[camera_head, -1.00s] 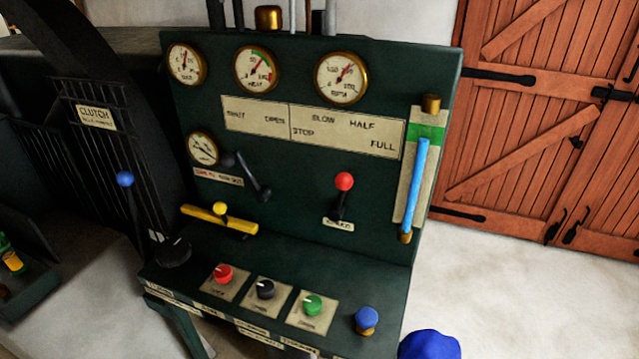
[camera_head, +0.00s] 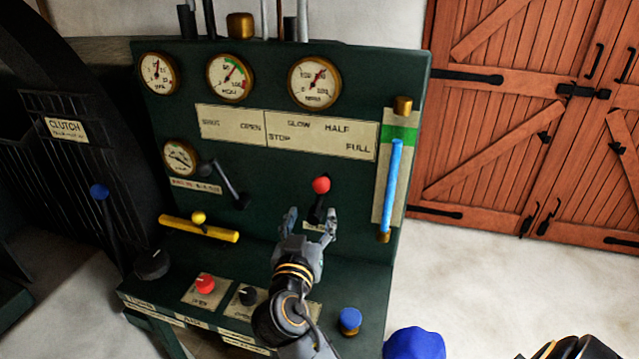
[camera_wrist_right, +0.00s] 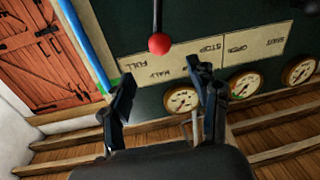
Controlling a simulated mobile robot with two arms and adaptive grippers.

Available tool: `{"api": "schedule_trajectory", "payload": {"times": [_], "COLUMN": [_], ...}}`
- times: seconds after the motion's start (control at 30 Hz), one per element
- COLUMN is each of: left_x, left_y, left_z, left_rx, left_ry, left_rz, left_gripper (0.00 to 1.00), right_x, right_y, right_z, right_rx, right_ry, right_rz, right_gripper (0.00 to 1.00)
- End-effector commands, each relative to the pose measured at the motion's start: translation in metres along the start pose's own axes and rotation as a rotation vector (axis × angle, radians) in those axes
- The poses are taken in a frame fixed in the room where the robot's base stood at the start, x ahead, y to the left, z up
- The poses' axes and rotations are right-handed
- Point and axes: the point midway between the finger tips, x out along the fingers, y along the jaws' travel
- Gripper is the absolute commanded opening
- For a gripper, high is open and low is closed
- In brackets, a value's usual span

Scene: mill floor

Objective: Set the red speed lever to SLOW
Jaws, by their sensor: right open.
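The red speed lever (camera_head: 321,186) stands roughly upright on the green panel, its round red knob at the top. The scale plate (camera_head: 322,137) above it reads STOP, SLOW, HALF and FULL; I cannot tell exactly which mark the lever meets. My right gripper (camera_head: 311,219) is open and empty, its fingers pointing at the panel just below the knob, around the lever's lower part in the picture. In the right wrist view the red knob (camera_wrist_right: 159,43) shows beyond and between the open fingertips (camera_wrist_right: 160,74), with no clear contact. My left gripper is not in view.
A black lever (camera_head: 226,182) and a yellow handle (camera_head: 199,229) lie left of the red lever. A blue gauge tube (camera_head: 390,190) stands right. Red (camera_head: 205,283), black (camera_head: 248,296) and blue (camera_head: 350,317) knobs sit on the ledge below. Open floor lies right.

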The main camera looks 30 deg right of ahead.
Motion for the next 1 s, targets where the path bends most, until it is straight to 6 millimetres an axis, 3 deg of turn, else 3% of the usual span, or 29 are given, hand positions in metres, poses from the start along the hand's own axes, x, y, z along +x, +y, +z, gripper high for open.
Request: {"api": "schedule_trajectory", "payload": {"times": [0.5,0.7,1.0], "left_x": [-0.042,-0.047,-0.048], "left_y": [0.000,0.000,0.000], "left_z": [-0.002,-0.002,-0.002], "left_rx": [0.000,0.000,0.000], "left_ry": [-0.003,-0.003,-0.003], "left_rz": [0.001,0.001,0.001], "left_gripper": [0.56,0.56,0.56], "right_x": [0.103,0.122,0.126], "right_y": [0.002,0.001,0.001], "right_z": [-0.003,-0.001,0.001], "right_rx": [-0.006,-0.002,-0.002], "right_ry": [-0.001,-0.002,-0.003], "right_rz": [0.002,0.000,0.000], "right_gripper": [0.61,0.61,0.61]}}
